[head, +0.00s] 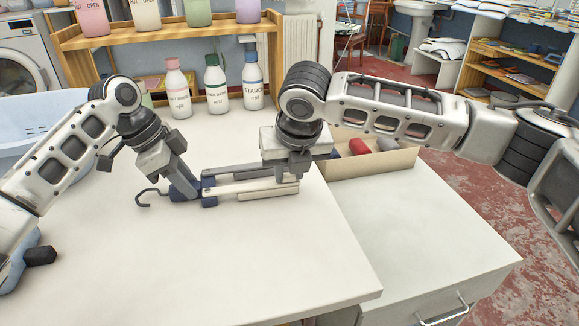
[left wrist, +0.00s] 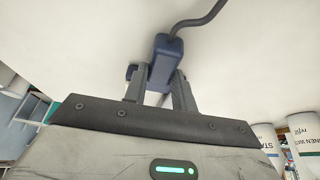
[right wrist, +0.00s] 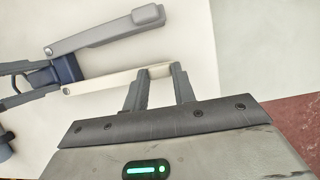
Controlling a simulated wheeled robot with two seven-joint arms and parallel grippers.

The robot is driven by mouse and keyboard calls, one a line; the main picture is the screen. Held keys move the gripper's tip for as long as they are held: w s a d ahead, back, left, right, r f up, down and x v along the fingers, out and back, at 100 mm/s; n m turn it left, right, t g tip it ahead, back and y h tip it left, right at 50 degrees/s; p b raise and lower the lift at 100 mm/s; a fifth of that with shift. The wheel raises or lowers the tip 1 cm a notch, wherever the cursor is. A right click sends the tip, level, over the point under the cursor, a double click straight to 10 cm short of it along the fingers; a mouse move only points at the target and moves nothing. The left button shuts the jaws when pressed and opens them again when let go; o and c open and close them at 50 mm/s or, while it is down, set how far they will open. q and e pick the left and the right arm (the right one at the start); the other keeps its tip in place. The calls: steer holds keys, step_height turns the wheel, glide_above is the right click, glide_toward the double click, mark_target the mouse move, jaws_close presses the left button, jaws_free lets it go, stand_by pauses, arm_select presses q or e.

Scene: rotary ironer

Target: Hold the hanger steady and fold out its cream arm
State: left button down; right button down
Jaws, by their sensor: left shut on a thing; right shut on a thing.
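The hanger lies low over the white table, with a dark hook (head: 147,196) at the left and a dark blue hub (head: 208,193). Its grey arm (head: 235,171) and cream arm (head: 258,186) both extend right from the hub, with a narrow gap between them. The cream arm (right wrist: 105,80) is the lower one in the right wrist view, and the grey arm (right wrist: 105,33) is above it. My left gripper (head: 187,190) is shut on the hub, which shows between its fingers in the left wrist view (left wrist: 166,62). My right gripper (right wrist: 160,75) is shut on the cream arm near its outer end.
A cardboard box (head: 370,163) with red and grey items stands behind the right gripper. Several bottles (head: 215,85) stand at the back beside a wooden shelf (head: 165,40). A pale blue basket (head: 40,125) is at the left. The table's front (head: 200,260) is clear.

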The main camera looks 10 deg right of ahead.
steer(key=shift+s+a+m, duration=0.2)
steer(key=shift+s+m, duration=0.3)
steer(key=shift+s, duration=0.25)
steer(key=s+a+m+h, duration=0.1)
steer(key=s+m, duration=0.1)
steer(key=s+a+m+h, duration=0.1)
steer(key=s+a+m, duration=0.1)
steer(key=s, duration=0.1)
steer(key=s+a+m+g+h, duration=0.1)
steer(key=s+m, duration=0.2)
steer(key=shift+a, duration=0.2)
steer(key=s+a+m, duration=0.1)
steer(key=a+m, duration=0.1)
steer(key=s+a+m+g, duration=0.1)
steer(key=a+m, duration=0.1)
steer(key=a, duration=0.1)
steer(key=s+a+m+g+h, duration=0.1)
steer(key=s+a+m, duration=0.1)
steer(key=shift+s+a+r+m, duration=0.1)
steer(key=shift+a+r+m, duration=0.05)
steer(key=shift+a+m, duration=0.2)
steer(key=shift+s+a+m+g, duration=0.1)
steer(key=shift+a+m+g, duration=0.4)
steer(key=shift+a+m, duration=0.6)
steer(key=shift+a, duration=0.1)
steer(key=c, duration=1.1)
jaws_free()
steer(key=v, duration=1.2)
steer(key=shift+a, duration=0.2)
